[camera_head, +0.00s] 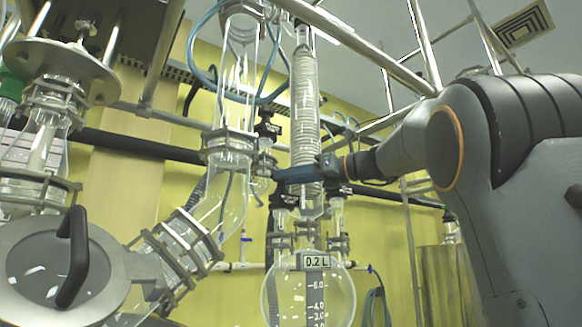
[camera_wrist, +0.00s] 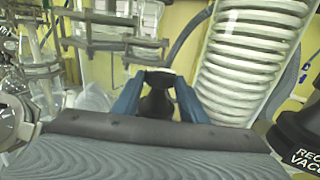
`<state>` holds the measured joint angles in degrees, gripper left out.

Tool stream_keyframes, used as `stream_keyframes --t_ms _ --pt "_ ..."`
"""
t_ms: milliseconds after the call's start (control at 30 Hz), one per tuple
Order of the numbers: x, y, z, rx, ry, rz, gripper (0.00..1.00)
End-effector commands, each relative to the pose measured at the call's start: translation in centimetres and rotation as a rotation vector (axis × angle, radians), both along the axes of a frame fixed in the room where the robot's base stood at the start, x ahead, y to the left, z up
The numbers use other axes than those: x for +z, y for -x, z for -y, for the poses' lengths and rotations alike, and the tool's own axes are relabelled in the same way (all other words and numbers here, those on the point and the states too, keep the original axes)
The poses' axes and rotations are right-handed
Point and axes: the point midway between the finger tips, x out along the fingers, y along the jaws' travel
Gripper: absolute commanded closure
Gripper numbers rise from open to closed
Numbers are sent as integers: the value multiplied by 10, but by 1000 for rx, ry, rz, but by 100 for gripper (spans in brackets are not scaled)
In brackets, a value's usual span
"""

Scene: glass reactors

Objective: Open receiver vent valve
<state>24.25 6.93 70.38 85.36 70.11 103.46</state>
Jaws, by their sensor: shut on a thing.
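My gripper (camera_wrist: 157,85) is shut on a black knob (camera_wrist: 157,104), which sits between its blue fingers in the wrist view. The knob appears to be the receiver vent valve, but no label on it shows. In the head view my gripper (camera_head: 277,177) reaches in from the right, in front of the coiled condenser, and its fingertips are near the glass column's lower joint. The held knob cannot be made out there. The round receiver flask (camera_head: 285,295) with a 0.2 L label hangs below my gripper.
A black part with a partly readable label, "REC… VAC…" (camera_wrist: 302,140), stands close at right in the wrist view. The coiled condenser (camera_wrist: 245,62) is close beside my gripper. Glass column (camera_head: 230,150), clamps and metal rails (camera_head: 345,38) crowd the space.

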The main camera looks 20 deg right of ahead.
Motion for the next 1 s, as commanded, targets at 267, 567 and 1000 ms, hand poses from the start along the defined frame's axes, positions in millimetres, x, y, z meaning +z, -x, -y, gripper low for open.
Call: stream_keyframes --t_ms 267,567,1000 --pt "0 -1 1 56 1 -2 84" --pt "-1 -2 1 64 1 -2 84" --pt "-1 -2 1 62 0 -1 43"
